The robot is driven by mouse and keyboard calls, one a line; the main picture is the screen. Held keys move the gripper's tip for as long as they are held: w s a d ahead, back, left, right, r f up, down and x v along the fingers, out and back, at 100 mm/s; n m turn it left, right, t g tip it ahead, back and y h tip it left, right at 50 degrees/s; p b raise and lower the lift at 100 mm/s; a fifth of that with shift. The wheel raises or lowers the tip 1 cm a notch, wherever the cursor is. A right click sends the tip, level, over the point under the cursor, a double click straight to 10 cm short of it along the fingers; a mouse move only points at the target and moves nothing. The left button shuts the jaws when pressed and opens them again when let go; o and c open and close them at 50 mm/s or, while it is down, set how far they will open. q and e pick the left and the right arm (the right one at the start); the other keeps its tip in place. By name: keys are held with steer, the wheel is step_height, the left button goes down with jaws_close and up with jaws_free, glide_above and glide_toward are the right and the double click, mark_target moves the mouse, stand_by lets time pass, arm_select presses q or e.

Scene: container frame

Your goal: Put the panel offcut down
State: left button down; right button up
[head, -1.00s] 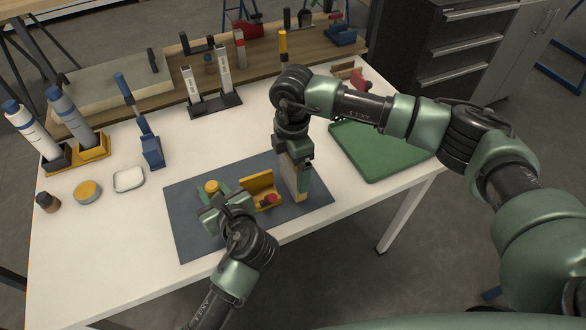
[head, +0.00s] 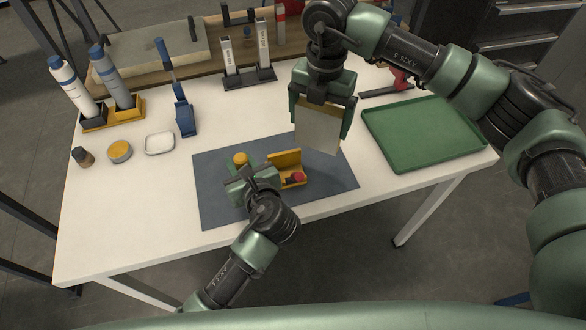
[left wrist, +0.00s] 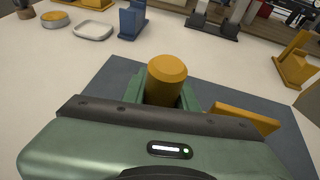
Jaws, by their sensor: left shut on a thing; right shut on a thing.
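The panel offcut (head: 318,130) is a flat, pale beige board. My right gripper (head: 320,118) is shut on it, one green finger at each side edge, and holds it upright at the back right part of the grey mat (head: 215,200). Whether its lower edge touches the mat is hard to tell. My left gripper (head: 242,172) is shut on a yellow cylinder (head: 240,158) at the mat's left part. In the left wrist view the cylinder (left wrist: 167,80) stands between the green fingers. A yellow fixture (head: 287,160) with a red knob (head: 298,177) sits between the grippers.
An empty-looking green tray (head: 425,135) lies on the table's right. A blue stand (head: 186,118), a white dish (head: 160,144), a round yellow-rimmed tin (head: 120,152) and bottles in holders (head: 115,75) are on the left. White table is bare in front of them.

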mark_target(298, 122)
steer(key=n, duration=0.5)
steer(key=shift+s+a, duration=0.1)
steer(key=shift+a, duration=0.3)
steer(key=n, duration=0.4)
steer(key=a+n, duration=0.1)
steer(key=n, duration=0.2)
steer(key=shift+s+r+n, duration=0.1)
steer(key=shift+r+n, duration=0.05)
steer(key=shift+n, duration=0.25)
steer(key=a+n, duration=0.1)
steer(key=n, duration=0.5)
steer(key=a+n, duration=0.1)
steer(key=n, duration=0.6)
steer(key=a+n, duration=0.1)
steer(key=n, duration=0.5)
steer(key=shift+s+r+n, duration=0.25)
steer(key=shift+s+n, duration=0.15)
steer(key=f+n, duration=0.3)
steer(key=n, duration=0.1)
steer(key=a+f+n, duration=0.1)
steer(key=f+n, duration=0.5)
steer(key=n, duration=0.1)
steer(key=shift+s+a+f+n, duration=0.2)
steer(key=shift+f+n, duration=0.1)
steer(key=shift+f, duration=0.05)
